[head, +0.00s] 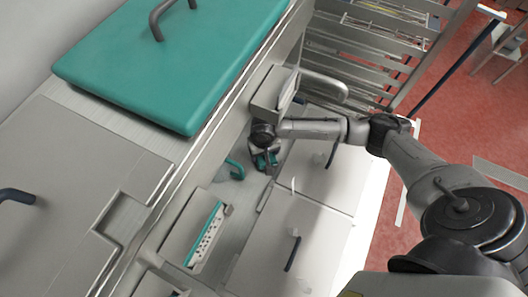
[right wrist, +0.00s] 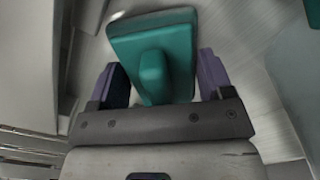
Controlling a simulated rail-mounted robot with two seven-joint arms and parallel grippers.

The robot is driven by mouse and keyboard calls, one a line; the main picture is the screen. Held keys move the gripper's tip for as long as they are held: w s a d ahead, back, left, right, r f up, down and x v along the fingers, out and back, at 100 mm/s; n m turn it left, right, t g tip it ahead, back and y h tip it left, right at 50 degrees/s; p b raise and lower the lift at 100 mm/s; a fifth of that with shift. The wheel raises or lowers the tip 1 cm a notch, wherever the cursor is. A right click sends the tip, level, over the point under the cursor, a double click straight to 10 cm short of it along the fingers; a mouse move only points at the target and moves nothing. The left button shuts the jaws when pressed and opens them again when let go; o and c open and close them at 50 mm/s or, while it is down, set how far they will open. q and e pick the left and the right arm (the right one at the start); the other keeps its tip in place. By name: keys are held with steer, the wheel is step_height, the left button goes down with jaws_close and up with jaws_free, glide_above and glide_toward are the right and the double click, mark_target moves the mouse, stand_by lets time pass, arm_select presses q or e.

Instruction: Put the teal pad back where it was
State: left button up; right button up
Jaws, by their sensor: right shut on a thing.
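The teal pad (right wrist: 178,38) is a flat teal block with a raised teal grip, and it fills the middle of the right wrist view between the two fingers. My right gripper (right wrist: 160,82) is shut on it. In the head view my right gripper (head: 264,160) hangs low beside the counter's front side, with a small teal patch of the pad showing at its fingers. The arm and gripper hide most of the pad there. My left gripper is not in view.
A large teal lid (head: 170,60) with a grey handle lies on the counter. A teal hooked handle (head: 236,170) is just left of the gripper. A white box with a teal edge (head: 205,236) and a grey box (head: 272,92) project nearby. Cabinet doors (head: 285,240) and a rack (head: 350,45) flank the arm.

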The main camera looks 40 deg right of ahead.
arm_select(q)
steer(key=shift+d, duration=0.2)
arm_select(e)
steer(key=shift+f, duration=0.25)
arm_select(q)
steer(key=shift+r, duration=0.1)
arm_select(e)
steer(key=shift+f, duration=0.1)
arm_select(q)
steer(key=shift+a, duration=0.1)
arm_select(e)
steer(key=o, duration=0.9)
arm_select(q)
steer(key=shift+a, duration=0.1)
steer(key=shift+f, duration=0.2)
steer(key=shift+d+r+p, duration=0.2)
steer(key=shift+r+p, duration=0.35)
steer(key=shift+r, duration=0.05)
arm_select(e)
step_height(320, 180, up, 8)
steer(key=shift+f, duration=0.15)
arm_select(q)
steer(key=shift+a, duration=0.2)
